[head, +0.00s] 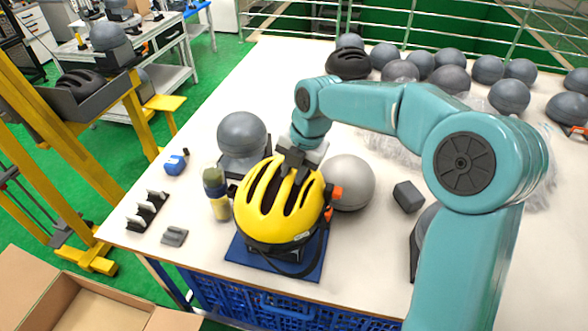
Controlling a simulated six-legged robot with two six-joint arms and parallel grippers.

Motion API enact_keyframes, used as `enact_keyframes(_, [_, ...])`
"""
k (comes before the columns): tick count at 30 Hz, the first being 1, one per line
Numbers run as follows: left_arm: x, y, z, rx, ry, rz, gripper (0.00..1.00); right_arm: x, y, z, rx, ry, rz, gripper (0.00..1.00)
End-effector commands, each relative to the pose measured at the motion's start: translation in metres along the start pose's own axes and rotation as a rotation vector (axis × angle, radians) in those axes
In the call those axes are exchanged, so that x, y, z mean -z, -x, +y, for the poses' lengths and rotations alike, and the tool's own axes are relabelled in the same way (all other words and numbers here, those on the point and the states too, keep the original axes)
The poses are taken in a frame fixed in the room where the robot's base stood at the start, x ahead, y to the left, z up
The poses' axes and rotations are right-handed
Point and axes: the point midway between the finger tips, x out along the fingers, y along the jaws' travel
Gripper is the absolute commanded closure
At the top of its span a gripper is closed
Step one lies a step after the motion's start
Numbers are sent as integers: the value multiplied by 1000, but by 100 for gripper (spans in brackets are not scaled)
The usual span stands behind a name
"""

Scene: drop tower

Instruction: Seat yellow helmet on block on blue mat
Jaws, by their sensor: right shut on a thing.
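The yellow helmet (272,205) has black vents, a dark lower rim and dangling straps. It is over the blue mat (232,250) near the table's front edge. My right gripper (293,172) is shut on the helmet's top from above. My left gripper is not in view.
A grey headform (242,134) stands behind the helmet and a pale grey ball (349,182) is to its right. A bottle (216,194) stands to its left. Several grey headforms crowd the back. A cardboard box (80,300) is at front left.

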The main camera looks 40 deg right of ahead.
Motion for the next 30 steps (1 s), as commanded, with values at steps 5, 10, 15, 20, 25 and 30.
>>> enact_keyframes(5, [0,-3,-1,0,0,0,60,0,-4,-1,-1,0,-1,100])
enact_keyframes(10, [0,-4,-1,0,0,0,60,0,-5,-1,-1,0,-1,100])
enact_keyframes(15, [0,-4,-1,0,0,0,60,0,-5,-1,-1,0,-1,66])
enact_keyframes(20, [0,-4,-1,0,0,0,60,0,-5,-1,0,0,0,46])
enact_keyframes(25, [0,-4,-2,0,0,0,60,0,-6,-2,1,0,1,65])
enact_keyframes(30, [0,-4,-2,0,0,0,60,0,-6,-2,1,0,0,65])
